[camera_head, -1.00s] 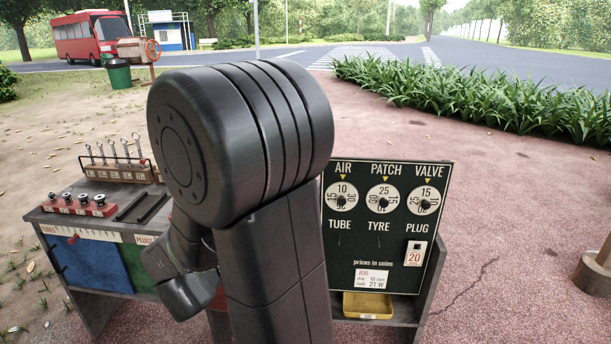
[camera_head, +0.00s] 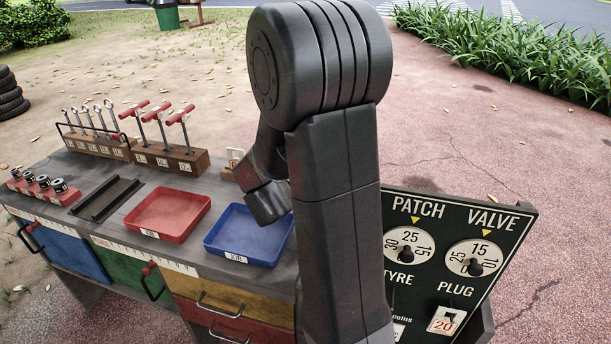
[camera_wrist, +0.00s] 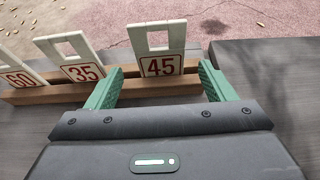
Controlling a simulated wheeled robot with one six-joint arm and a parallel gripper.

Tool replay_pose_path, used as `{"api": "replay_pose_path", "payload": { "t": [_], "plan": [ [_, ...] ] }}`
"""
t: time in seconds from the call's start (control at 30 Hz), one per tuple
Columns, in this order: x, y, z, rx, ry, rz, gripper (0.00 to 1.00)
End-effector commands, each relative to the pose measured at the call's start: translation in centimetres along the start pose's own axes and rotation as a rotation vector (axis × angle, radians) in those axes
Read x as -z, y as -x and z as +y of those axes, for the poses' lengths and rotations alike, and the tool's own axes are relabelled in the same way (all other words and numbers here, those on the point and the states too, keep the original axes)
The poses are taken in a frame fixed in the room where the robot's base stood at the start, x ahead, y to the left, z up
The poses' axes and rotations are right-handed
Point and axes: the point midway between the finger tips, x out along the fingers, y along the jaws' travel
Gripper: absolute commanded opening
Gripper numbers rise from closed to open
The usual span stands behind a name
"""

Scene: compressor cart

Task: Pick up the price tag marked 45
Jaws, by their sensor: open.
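The price tag marked 45 (camera_wrist: 161,66) is a white plate with red figures and a square window at its top. It stands upright in a wooden rack (camera_wrist: 150,88) in the wrist view. My gripper (camera_wrist: 160,76) has its two green fingers spread wide, one on each side of the tag as seen, with nothing held between them. I cannot tell how far the fingers are from the tag. Tags marked 35 (camera_wrist: 83,72) and 60 (camera_wrist: 20,80) stand to its left. In the head view my arm hides most of the rack and my gripper.
The cart top holds a red tray (camera_head: 168,214), a blue tray (camera_head: 243,235) and wooden blocks with red-handled tools (camera_head: 172,158). A dark price board (camera_head: 446,268) stands at right. Bare grey top lies right of the rack in the wrist view.

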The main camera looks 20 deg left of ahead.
Motion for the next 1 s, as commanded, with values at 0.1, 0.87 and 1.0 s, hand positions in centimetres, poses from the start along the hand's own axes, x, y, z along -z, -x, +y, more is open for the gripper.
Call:
{"api": "replay_pose_path", "payload": {
  "t": [0.1,0.87,1.0],
  "plan": [
    [0.0,-1.0,0.0,0.001,-0.001,0.001,0.76],
    [-0.1,-6.3,-0.1,-0.001,0.0,0.0,0.67],
    [-0.1,-6.3,-0.1,0.0,0.0,0.0,0.39]
  ]
}}
